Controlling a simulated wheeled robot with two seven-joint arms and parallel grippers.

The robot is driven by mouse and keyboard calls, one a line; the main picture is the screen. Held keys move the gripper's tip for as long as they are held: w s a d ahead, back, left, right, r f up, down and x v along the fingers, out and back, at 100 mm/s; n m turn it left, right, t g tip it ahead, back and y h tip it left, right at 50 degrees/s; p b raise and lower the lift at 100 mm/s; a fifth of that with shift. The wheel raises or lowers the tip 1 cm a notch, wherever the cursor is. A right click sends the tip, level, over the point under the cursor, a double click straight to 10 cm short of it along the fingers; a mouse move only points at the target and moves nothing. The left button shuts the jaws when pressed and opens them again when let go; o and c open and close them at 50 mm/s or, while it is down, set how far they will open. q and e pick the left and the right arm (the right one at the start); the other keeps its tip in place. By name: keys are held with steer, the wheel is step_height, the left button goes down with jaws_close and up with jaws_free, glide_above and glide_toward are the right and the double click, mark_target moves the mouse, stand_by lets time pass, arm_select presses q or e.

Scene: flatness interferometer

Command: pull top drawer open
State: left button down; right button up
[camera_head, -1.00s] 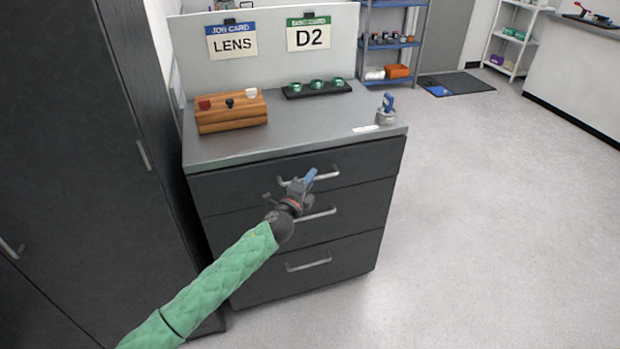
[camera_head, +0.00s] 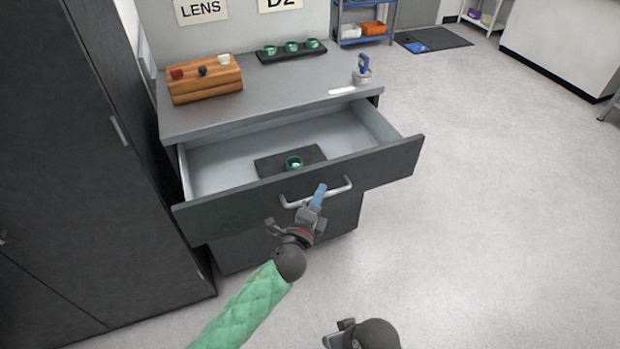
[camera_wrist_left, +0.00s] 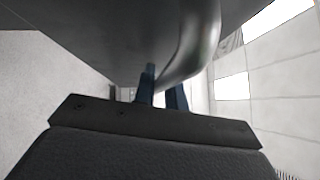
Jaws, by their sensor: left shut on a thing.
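The top drawer (camera_head: 232,213) of the dark cabinet stands pulled out, its pale inside showing. A green ring-shaped part (camera_head: 294,163) sits on a dark mat (camera_head: 270,168) in the drawer. My left gripper (camera_head: 318,198) is at the silver bar handle (camera_head: 347,188) on the drawer front and is shut on it. In the left wrist view the blue fingers (camera_wrist_left: 160,88) are at the curved handle (camera_wrist_left: 200,45). Part of my right gripper (camera_head: 340,335) shows at the bottom edge; its fingertips are not clear.
The grey cabinet top (camera_head: 270,98) holds a wooden block (camera_head: 205,82) with knobs, a black tray (camera_head: 318,54) of green rings and a small blue-topped device (camera_head: 363,70). A tall dark cabinet (camera_head: 90,170) stands close at left. The floor at right is clear.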

arm_select(q)
steer(key=shift+s+d, duration=0.25)
steer(key=shift+s, duration=0.6)
steer(key=shift+s+d, duration=0.25)
steer(key=shift+s, duration=0.6)
arm_select(e)
steer(key=shift+f, duration=0.1)
arm_select(q)
steer(key=c, duration=1.5)
jaws_free()
steer(key=shift+o, duration=0.2)
